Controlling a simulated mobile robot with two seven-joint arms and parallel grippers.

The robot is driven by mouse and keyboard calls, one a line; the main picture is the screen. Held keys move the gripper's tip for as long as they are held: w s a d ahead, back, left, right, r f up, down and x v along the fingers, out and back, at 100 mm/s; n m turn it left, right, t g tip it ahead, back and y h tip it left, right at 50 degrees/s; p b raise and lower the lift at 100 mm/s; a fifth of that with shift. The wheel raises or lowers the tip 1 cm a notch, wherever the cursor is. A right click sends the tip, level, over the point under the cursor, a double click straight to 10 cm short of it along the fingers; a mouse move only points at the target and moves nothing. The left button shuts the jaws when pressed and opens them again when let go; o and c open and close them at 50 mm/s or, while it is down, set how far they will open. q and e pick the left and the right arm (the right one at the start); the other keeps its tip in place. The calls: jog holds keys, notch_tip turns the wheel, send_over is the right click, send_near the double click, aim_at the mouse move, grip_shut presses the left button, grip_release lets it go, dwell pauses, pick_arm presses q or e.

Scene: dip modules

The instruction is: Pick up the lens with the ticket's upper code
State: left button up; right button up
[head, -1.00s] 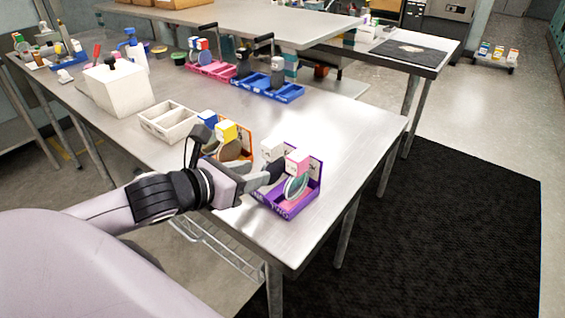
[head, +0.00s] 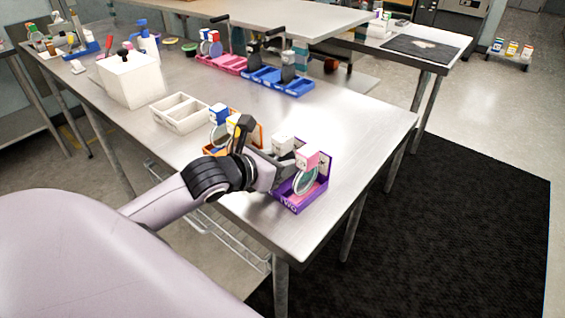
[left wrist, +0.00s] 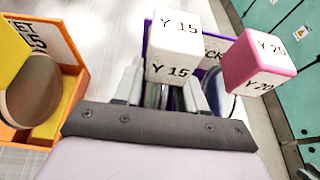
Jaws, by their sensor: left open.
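A purple rack (head: 298,207) near the table's front right corner holds a lens with a white block (head: 283,144) and a lens (head: 307,180) with a pink block (head: 307,158). In the left wrist view the white block (left wrist: 176,46) reads Y 15 and the pink block (left wrist: 259,62) reads Y 20. My left gripper (left wrist: 172,88) is open, its fingers either side of the area under the white block. The lens there is largely hidden by block and fingers; I cannot tell contact. I cannot make out a ticket. My right gripper is not in view.
An orange rack (left wrist: 72,105) stands just left of the gripper, with a yellow-blocked lens (left wrist: 34,92). A two-part cream tray (head: 180,112), a white box (head: 130,80), a pink rack (head: 222,65) and a blue rack (head: 285,84) stand farther back. The table right of the purple rack is clear.

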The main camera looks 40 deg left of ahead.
pick_arm(q)
grip_shut()
jog(key=shift+r, duration=0.1)
notch_tip(320, 180, up, 20)
jog(key=p, duration=0.1)
jog(key=shift+p, duration=0.4)
dwell(0.3)
